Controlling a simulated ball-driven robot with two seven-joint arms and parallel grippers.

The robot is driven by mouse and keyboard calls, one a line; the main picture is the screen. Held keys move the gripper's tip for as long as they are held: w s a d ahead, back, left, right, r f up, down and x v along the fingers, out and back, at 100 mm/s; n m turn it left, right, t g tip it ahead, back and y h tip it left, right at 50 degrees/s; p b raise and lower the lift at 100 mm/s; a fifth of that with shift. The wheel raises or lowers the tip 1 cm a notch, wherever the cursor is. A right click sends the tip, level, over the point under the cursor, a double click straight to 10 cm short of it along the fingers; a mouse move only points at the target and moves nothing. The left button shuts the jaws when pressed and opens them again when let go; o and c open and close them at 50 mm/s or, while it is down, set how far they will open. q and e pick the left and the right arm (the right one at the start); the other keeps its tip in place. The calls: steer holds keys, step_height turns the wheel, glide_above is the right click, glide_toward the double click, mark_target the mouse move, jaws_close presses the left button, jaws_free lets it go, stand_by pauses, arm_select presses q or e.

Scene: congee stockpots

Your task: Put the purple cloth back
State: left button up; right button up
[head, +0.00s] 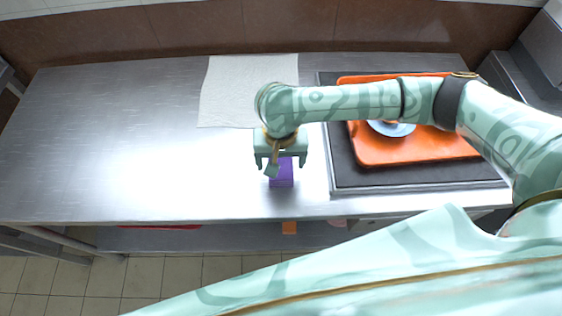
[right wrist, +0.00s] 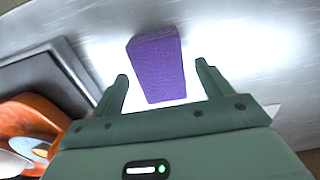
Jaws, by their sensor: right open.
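The purple cloth (head: 283,177) is a small folded block on the steel table, near its front edge and left of the dark mat. It also shows in the right wrist view (right wrist: 157,66), lying ahead of and between the two fingers. My right gripper (head: 281,168) is open and empty, just above or around the cloth in the head view. In the right wrist view the fingers (right wrist: 162,84) stand apart with the cloth between their tips; I cannot tell whether they touch it. My left gripper is not in view.
A white cloth (head: 226,95) lies flat at the back of the steel table (head: 110,150). An orange tray (head: 405,152) with a pale blue dish (head: 391,129) sits on the dark mat (head: 350,179) to the right. The table's left side is clear.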

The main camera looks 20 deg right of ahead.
step_height(320, 180, up, 10)
steer(key=p, duration=0.4)
